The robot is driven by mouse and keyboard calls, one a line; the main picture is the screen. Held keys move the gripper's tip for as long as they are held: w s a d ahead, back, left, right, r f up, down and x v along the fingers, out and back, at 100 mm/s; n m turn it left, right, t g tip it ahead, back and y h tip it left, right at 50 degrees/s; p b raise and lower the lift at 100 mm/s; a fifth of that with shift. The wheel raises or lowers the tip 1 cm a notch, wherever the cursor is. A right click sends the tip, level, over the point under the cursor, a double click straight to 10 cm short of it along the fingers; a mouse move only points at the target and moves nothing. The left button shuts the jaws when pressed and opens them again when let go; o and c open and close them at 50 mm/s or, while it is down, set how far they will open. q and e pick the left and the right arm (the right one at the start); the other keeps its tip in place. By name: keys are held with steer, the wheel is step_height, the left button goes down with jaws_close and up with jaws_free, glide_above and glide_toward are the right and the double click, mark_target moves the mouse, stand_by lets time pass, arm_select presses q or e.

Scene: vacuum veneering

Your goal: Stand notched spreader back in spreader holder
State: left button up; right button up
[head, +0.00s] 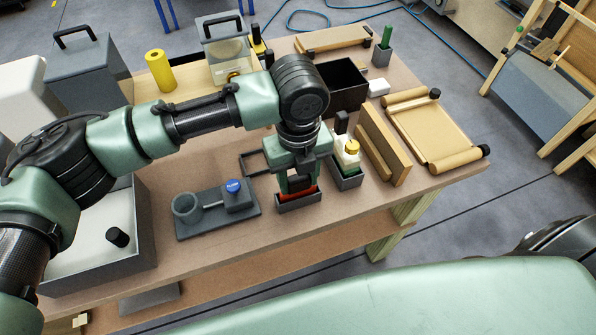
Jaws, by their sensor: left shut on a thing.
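My left gripper (299,184) points down at the front middle of the table. It is shut on the notched spreader (302,194), which shows as a dark grip with an orange-red part below. The spreader is upright, with its lower end inside the small grey spreader holder (299,204). The gripper is just above the holder's rim. The fingers hide much of the spreader, and its notched edge is out of sight, so I cannot tell whether it touches the bottom. My right gripper is not in view.
Close right of the holder stands a grey caddy (347,182) with a white, yellow-capped bottle (347,153). Upright wooden boards (382,145) are beyond it. Left is a grey stand with a blue button (233,186). A black bin (343,84) is behind. The table's front strip is clear.

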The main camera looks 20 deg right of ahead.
arm_select(q)
steer(key=shift+f, duration=0.1)
stand_by(0.3)
steer(key=o, duration=1.3)
steer(key=shift+c, duration=0.2)
